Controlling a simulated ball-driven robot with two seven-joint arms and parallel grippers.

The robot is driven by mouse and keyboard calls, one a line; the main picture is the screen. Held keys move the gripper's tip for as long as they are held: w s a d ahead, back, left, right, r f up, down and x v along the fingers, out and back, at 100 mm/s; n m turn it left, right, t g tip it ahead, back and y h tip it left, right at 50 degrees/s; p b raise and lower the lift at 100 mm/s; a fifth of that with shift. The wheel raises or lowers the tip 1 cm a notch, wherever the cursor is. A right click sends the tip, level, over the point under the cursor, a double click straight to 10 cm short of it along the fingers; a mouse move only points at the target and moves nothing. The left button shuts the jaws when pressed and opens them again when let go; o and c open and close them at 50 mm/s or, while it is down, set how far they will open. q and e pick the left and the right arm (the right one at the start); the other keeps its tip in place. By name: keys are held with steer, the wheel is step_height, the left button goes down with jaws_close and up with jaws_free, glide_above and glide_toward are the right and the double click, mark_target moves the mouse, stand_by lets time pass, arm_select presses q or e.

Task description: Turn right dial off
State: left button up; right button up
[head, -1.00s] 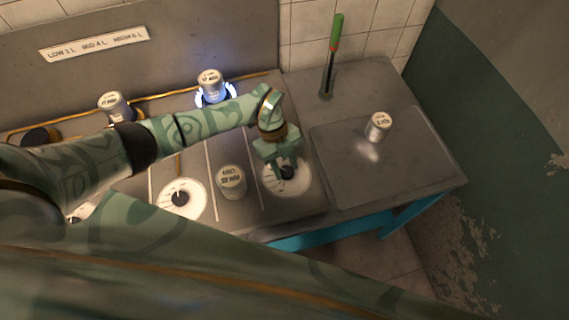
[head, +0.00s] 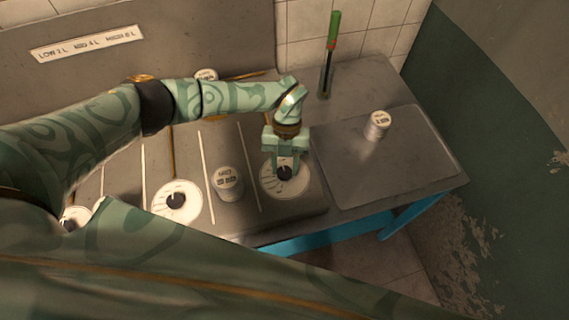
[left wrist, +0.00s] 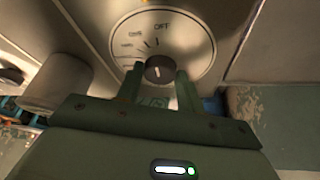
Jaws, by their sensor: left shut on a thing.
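The right dial is a round white plate (head: 272,188) with a black knob (head: 285,173) at the front right of the stove. My left gripper (head: 286,168) points down over it and is shut on the knob. In the left wrist view its fingers sit on both sides of the dark knob (left wrist: 160,69). The dial plate (left wrist: 195,45) there shows the word OFF at its upper edge and other marks to the left. A pale mark shows on the knob, but its exact setting is hard to read. My right gripper is not in view.
Another dial (head: 177,201) lies to the left, with a can (head: 228,183) between the two. A can (head: 206,76) at the back is mostly hidden by my arm. Another can (head: 377,125) stands on the right counter, and a green-handled tool (head: 333,45) stands behind.

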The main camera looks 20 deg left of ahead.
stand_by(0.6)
arm_select(q)
steer(key=o, duration=1)
steer(key=v, duration=1.6)
steer(key=shift+w, duration=0.3)
steer(key=shift+d+r, duration=0.1)
steer(key=shift+d, duration=0.05)
